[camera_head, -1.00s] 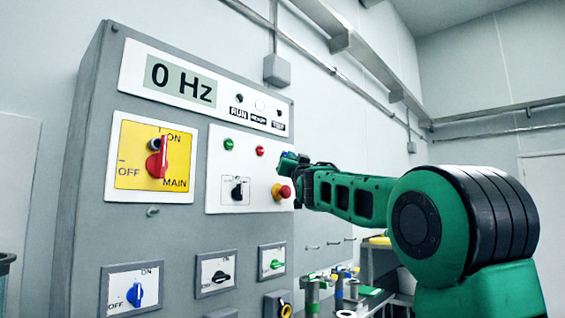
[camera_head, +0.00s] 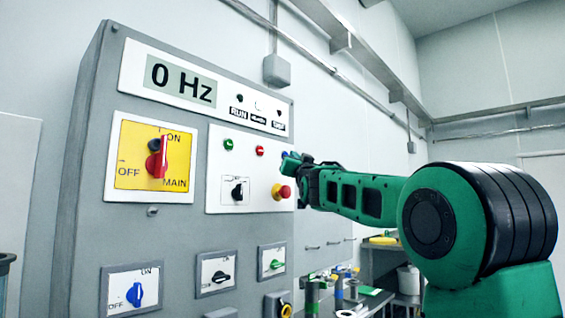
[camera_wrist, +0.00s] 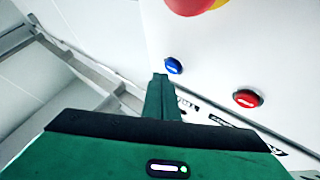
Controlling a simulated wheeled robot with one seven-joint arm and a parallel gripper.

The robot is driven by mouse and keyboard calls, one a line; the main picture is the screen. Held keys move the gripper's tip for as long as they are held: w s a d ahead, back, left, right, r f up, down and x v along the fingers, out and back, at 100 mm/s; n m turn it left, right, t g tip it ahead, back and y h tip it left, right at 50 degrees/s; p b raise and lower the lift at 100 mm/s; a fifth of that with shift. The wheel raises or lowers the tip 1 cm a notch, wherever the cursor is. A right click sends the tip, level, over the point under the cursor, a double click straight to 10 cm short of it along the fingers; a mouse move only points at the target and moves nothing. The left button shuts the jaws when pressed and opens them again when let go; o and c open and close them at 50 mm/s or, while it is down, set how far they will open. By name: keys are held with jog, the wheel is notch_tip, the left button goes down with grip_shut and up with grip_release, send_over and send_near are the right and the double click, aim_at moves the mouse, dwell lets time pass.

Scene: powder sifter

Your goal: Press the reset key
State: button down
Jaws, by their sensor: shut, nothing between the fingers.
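The blue button (camera_wrist: 173,65), which looks like the reset key, is on the white panel in the wrist view, close beside my fingertips. It has a pale label mark on its face. My gripper (camera_wrist: 160,78) is shut and empty, its green fingers together and pointing toward the panel. In the picture the fingertips lie just beside the button's lower left edge; I cannot tell whether they touch it. In the head view my gripper (camera_head: 287,163) is at the panel's right edge, mostly hiding the blue button.
A red button (camera_wrist: 248,98) is on the same panel; a red and yellow emergency stop (camera_head: 281,191) is just below my gripper. The grey cabinet (camera_head: 90,215) also carries a red main switch (camera_head: 157,160) and a 0 Hz display (camera_head: 180,80). A cluttered bench (camera_head: 375,300) is behind.

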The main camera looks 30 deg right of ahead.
jog(key=shift+s+d, duration=0.1)
jog(key=s, duration=0.1)
jog(key=s+d, duration=0.1)
jog(key=s, duration=0.2)
jog(key=shift+s+d, duration=0.3)
jog(key=shift+f, duration=0.15)
dwell(0.9)
